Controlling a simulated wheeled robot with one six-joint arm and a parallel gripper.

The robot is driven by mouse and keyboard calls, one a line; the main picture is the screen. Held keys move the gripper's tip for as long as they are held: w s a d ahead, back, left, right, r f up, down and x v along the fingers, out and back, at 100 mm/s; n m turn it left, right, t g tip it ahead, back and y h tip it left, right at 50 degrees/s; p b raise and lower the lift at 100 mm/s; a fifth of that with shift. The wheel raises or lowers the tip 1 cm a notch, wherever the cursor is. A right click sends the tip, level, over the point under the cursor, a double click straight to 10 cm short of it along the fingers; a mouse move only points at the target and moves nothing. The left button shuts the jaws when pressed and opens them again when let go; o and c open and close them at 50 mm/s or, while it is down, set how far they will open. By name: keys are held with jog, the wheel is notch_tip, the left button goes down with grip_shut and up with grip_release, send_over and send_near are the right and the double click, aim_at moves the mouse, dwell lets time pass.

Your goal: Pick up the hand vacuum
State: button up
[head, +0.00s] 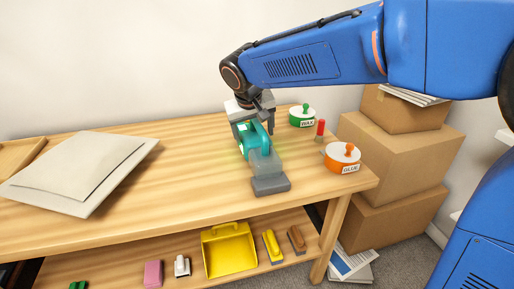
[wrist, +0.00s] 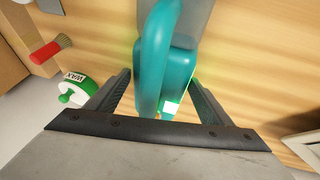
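The hand vacuum (head: 268,165) lies on the wooden table, with a teal body and handle and a grey clear nozzle pointing to the table's front edge. In the wrist view its teal handle (wrist: 158,60) runs up the middle. My gripper (head: 255,138) is over the vacuum's rear end. In the wrist view my gripper (wrist: 160,95) has its two dark fingers apart, one on each side of the teal body, with visible gaps. The vacuum's rear end is partly hidden by the gripper in the head view.
Padded envelopes (head: 85,165) lie at left. The lower shelf holds a yellow dustpan (head: 228,252) and small items. Cardboard boxes (head: 400,150) stand at right.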

jog(key=c, duration=1.2)
jog(key=shift+r, duration=5.05)
jog(key=o, duration=1.1)
jog(key=c, duration=0.4)
jog(key=shift+c, duration=0.2)
